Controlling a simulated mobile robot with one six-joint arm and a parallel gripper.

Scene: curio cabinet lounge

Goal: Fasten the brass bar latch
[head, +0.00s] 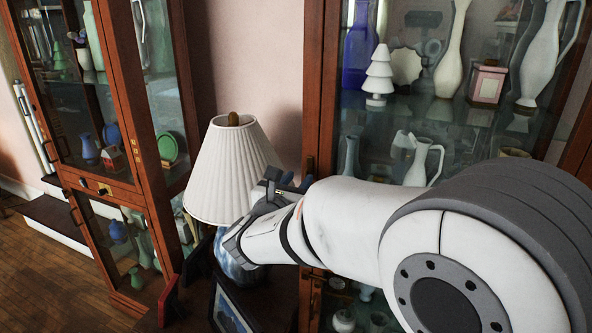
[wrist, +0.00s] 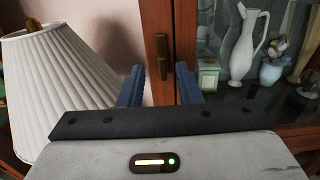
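A brass bar (wrist: 163,56) is mounted upright on the reddish-brown wooden door frame in the wrist view. It lies ahead of my gripper (wrist: 158,78), whose two blue fingers are spread apart with nothing between them. The bar appears in the gap between the fingers, beyond their tips; I see no contact. In the head view, my gripper (head: 288,183) is beside the front edge of the right glass cabinet (head: 322,90), just right of the lampshade. A small brass piece (head: 310,165) on that edge shows just right of the fingers, partly hidden by the gripper.
A pleated white lamp (head: 232,170) stands close to the left of my gripper, and its shade fills the left of the wrist view (wrist: 60,95). A picture frame (head: 230,310) stands below. Another glass cabinet (head: 120,70) is at left. Vases and ornaments sit behind the glass.

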